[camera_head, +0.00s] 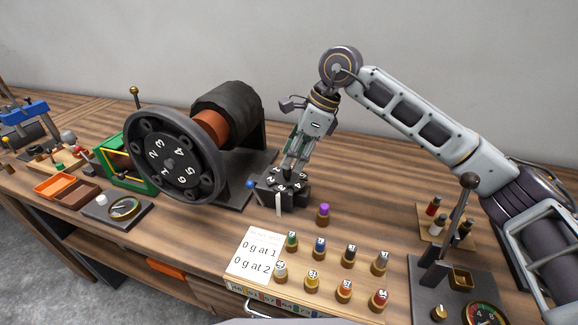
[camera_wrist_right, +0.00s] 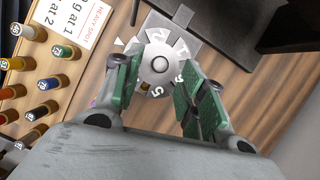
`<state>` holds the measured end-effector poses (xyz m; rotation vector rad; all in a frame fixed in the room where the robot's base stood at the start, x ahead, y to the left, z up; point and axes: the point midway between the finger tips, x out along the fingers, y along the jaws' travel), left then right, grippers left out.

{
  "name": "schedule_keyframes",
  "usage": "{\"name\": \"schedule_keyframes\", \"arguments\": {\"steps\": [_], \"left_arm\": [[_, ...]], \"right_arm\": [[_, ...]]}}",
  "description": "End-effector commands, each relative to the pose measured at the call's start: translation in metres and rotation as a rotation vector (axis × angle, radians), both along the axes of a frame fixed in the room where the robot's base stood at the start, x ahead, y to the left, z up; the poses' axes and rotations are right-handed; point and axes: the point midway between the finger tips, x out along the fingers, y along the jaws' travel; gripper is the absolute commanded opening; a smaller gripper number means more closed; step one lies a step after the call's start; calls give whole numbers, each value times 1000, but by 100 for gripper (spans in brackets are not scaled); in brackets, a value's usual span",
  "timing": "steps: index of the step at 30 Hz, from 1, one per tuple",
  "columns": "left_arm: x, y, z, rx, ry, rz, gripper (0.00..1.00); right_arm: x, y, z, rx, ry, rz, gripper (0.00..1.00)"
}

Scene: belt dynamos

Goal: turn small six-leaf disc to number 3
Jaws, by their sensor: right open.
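The small six-leaf disc (camera_head: 287,182) is dark with white numbers and lies flat on a small block in the middle of the bench. In the right wrist view the disc (camera_wrist_right: 161,66) looks grey with a round central knob. A white pointer (camera_wrist_right: 119,43) is beside its rim there; I cannot surely read which number faces it. My right gripper (camera_head: 298,160) points down over the disc. In the wrist view its green-padded fingers (camera_wrist_right: 153,76) are open, one on each side of the disc's near part. I cannot tell whether they touch it. My left gripper is not in view.
A large numbered wheel (camera_head: 172,160) with a dark drum stands to the left. Several small colour-topped weights (camera_head: 312,278) and a white card (camera_head: 257,254) are in front. A purple-topped piece (camera_head: 323,213) stands close by the disc. A post stand (camera_head: 455,230) is at right.

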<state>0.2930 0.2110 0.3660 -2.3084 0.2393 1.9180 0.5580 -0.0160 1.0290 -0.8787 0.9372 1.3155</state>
Motion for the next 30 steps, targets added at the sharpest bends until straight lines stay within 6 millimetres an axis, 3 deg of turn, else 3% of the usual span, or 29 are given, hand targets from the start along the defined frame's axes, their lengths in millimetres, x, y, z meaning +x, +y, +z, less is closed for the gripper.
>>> {"name": "schedule_keyframes", "arguments": {"steps": [9,21,30], "left_arm": [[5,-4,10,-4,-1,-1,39],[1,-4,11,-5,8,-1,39],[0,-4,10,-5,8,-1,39]], "right_arm": [[0,12,-29,0,1,0,41],[1,14,-33,0,0,0,41],[1,14,-33,0,0,0,5]]}}
